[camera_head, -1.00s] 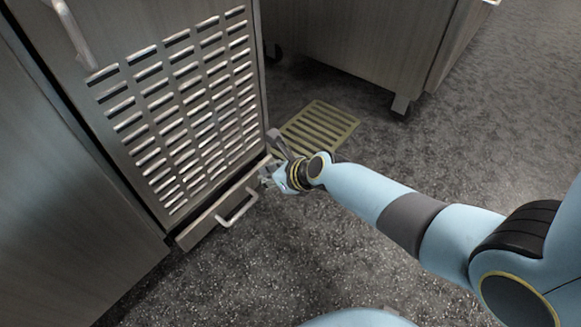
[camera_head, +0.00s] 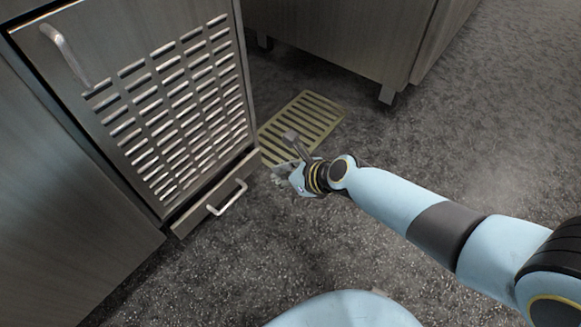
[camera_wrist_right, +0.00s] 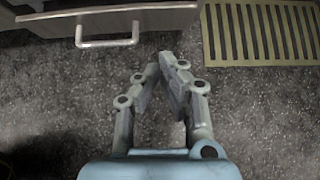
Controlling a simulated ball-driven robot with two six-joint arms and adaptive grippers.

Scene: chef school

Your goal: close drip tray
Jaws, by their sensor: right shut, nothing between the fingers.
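The drip tray (camera_head: 190,219) is a low metal drawer at the foot of the steel cabinet, below the slotted panel. Its front stands only slightly out, near the cabinet face. Its pale bar handle (camera_head: 227,198) is on the front. In the right wrist view the tray front (camera_wrist_right: 105,18) and handle (camera_wrist_right: 107,42) are at the upper left. My right gripper (camera_head: 280,174) is to the right of the tray, apart from it, above the floor. In the wrist view its fingertips (camera_wrist_right: 160,58) come together with nothing between them. My left gripper is not in view.
A yellow-green floor grate (camera_head: 302,125) lies right of the cabinet, beyond my gripper. The slotted panel (camera_head: 175,115) has a bar handle (camera_head: 62,52) at its upper left. Another steel cabinet (camera_head: 340,38) on feet stands behind. The floor in front is clear.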

